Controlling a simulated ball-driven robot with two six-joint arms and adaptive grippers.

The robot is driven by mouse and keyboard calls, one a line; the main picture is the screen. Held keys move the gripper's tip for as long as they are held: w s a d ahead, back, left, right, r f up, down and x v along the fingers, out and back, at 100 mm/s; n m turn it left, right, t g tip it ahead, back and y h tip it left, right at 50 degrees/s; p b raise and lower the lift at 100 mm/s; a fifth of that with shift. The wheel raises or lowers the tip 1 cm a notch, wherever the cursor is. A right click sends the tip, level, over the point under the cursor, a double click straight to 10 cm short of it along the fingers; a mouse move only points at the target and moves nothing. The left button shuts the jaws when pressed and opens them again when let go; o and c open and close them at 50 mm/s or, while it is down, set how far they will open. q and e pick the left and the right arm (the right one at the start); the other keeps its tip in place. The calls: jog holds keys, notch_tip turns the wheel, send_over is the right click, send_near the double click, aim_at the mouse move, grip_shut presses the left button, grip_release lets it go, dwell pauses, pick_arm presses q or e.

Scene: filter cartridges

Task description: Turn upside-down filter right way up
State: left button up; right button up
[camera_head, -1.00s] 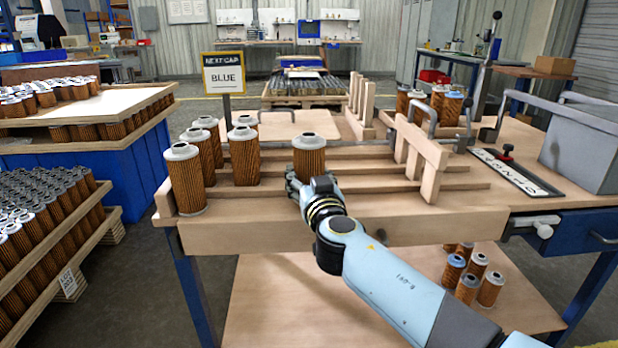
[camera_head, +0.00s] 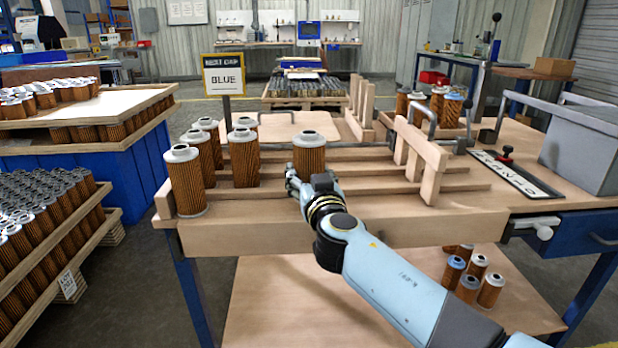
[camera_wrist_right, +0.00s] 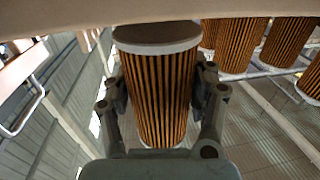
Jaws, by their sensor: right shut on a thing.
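A brown pleated filter (camera_head: 309,155) with a grey ringed cap on top stands upright at the middle of the slatted rack (camera_head: 345,227). My right gripper (camera_head: 300,179) is at its lower front and hides part of it. In the right wrist view, the gripper (camera_wrist_right: 163,88) has a finger on each side of this filter (camera_wrist_right: 160,90), shut on it; a plain dark end with a pale rim shows at the top of that picture. I cannot tell whether its base touches the rack. My left gripper is out of view.
Several filters stand in the rack at left, the nearest a tall one (camera_head: 186,182). A sign (camera_head: 224,75) reading "NEXT CAP BLUE" stands behind them. A wooden gate (camera_head: 421,162) is to the right. More filters (camera_head: 472,275) stand on the lower shelf. The slats right of the held filter are clear.

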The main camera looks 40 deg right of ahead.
pick_arm(q)
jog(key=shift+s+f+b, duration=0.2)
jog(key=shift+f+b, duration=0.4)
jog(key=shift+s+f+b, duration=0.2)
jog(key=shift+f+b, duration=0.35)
jog(key=shift+b, duration=0.05)
dwell(2.6)
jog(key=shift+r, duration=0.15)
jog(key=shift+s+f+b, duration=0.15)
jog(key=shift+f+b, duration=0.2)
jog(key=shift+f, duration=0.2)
dwell(1.4)
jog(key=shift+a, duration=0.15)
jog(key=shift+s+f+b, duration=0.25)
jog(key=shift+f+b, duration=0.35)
jog(key=shift+b, duration=0.05)
dwell(0.9)
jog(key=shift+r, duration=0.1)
